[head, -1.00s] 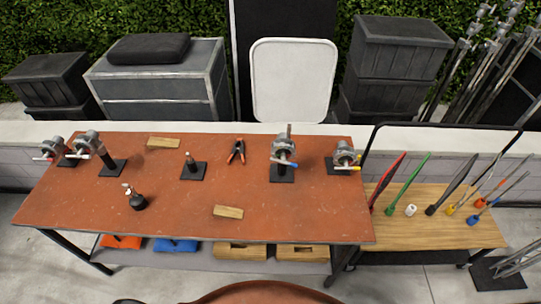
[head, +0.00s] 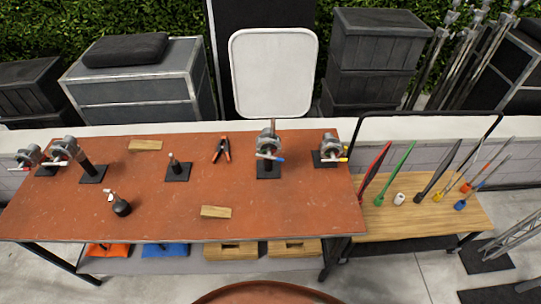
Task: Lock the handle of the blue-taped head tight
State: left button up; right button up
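The blue-taped head (head: 268,143) is a grey round clamp head on a dark post and black base plate, right of the middle of the orange-brown table (head: 130,214). Its handle (head: 270,157) sticks out at the front, roughly level, with blue at its right end. A yellow-taped head (head: 331,148) stands to its right. Two more grey heads, one at the far left (head: 28,156) and one beside it (head: 64,149), have reddish or white handles. Neither gripper is in view.
Wooden blocks (head: 215,212) (head: 145,145), a red-black clamp (head: 222,150), a small post (head: 178,169) and a dark bottle-like item (head: 120,206) lie or stand on the table. A wooden cart (head: 420,230) with coloured rods adjoins at right. Grey floor shows in front.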

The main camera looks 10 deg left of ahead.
aim_at(268, 157)
jog(key=z, duration=0.8)
jog(key=k, duration=1.05)
jog(key=u, duration=1.85)
jog(key=i, duration=0.5)
jog(key=z, duration=0.05)
